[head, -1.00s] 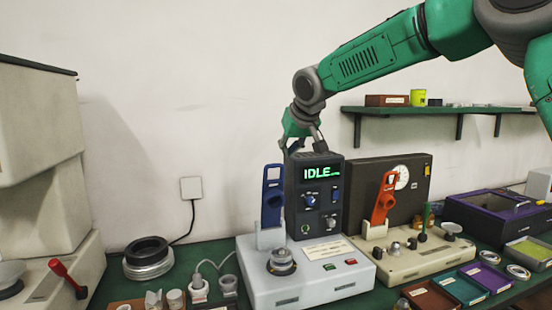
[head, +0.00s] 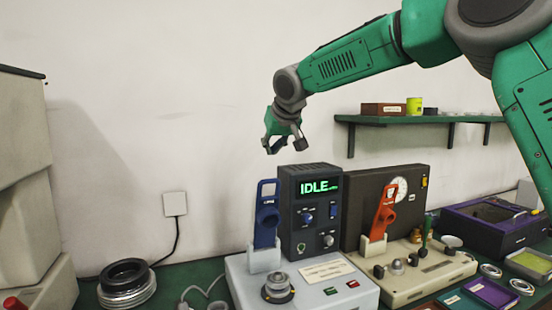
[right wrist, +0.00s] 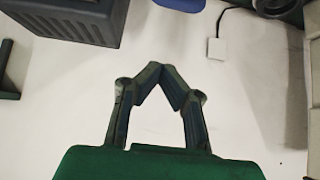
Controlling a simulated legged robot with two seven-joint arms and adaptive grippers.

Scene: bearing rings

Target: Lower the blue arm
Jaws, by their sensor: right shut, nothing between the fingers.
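The blue arm (head: 267,215) stands upright in its pale holder on the light grey machine base (head: 315,292), left of the dark box with the IDLE display (head: 320,187). A sliver of blue, likely the top of the blue arm (right wrist: 180,4), shows at the upper edge of the right wrist view. My right gripper (head: 284,150) hangs above and slightly right of the blue arm's top, apart from it. Its fingertips meet in the right wrist view (right wrist: 160,70) with nothing between them. My left gripper is not in view.
A red-orange arm (head: 384,212) stands upright on the beige machine to the right. A green shelf (head: 430,119) is on the wall behind. A black-topped ring stack (head: 126,284) sits at the left. A wall socket (head: 175,204) has a cable. The wall area left of my gripper is clear.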

